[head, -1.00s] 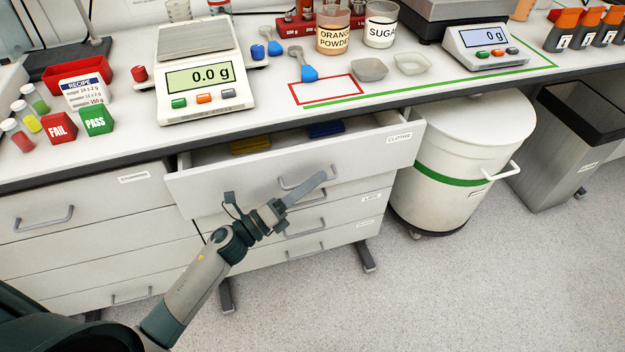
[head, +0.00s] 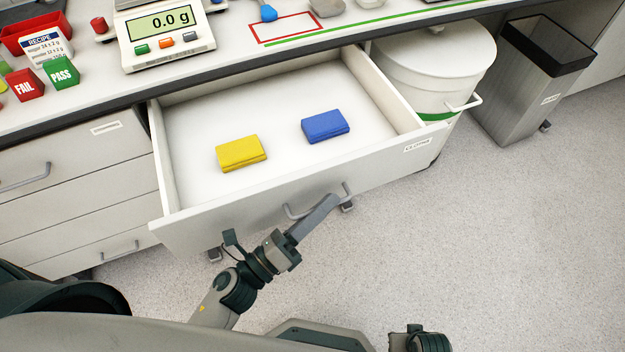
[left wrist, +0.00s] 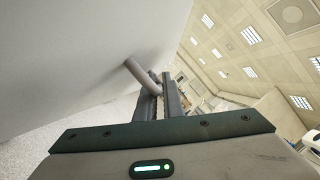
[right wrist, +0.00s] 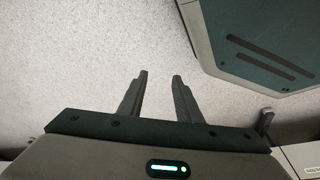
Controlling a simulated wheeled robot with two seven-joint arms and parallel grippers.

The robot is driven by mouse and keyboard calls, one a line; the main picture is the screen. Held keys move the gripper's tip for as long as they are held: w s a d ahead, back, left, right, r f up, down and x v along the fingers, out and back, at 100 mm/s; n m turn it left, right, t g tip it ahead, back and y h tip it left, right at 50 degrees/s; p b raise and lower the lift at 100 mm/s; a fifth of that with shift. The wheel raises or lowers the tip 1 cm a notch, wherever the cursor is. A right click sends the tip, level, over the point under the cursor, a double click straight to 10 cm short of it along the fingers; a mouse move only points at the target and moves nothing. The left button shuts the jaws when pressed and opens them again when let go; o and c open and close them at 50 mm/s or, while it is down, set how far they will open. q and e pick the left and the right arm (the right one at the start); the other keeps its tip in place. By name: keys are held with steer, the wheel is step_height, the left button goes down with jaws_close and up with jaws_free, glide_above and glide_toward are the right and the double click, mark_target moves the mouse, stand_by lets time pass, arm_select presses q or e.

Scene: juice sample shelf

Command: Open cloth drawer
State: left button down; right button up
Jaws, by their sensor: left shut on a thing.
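The cloth drawer (head: 380,168) is pulled well out from under the bench in the head view, with a label at the right of its front. A yellow cloth (head: 241,153) and a blue cloth (head: 325,127) lie apart on its floor. My left gripper (head: 325,207) is at the front, shut on the drawer handle (head: 291,211). In the left wrist view the handle (left wrist: 141,76) runs in between the fingers (left wrist: 160,95). My right gripper (right wrist: 160,78) is open and empty in the right wrist view, with bare floor beyond it; its fingers do not show clearly in the head view.
The bench top holds a scale (head: 165,38), a red FAIL block (head: 24,86) and a green PASS block (head: 63,73). A white drum (head: 435,65) and a grey bin (head: 530,85) stand right of the drawer. The floor (head: 520,240) at the right is clear.

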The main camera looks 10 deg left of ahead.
arm_select(q)
steer(key=shift+s+d, duration=0.35)
steer(key=shift+s, duration=0.2)
steer(key=shift+s+d, duration=0.35)
steer(key=shift+s, duration=0.2)
arm_select(e)
steer(key=shift+w+a+r, duration=0.1)
steer(key=shift+w+r, duration=0.05)
steer(key=shift+r, duration=0.3)
arm_select(q)
steer(key=c, duration=2.2)
jaws_free()
arm_select(e)
steer(key=shift+f, duration=0.1)
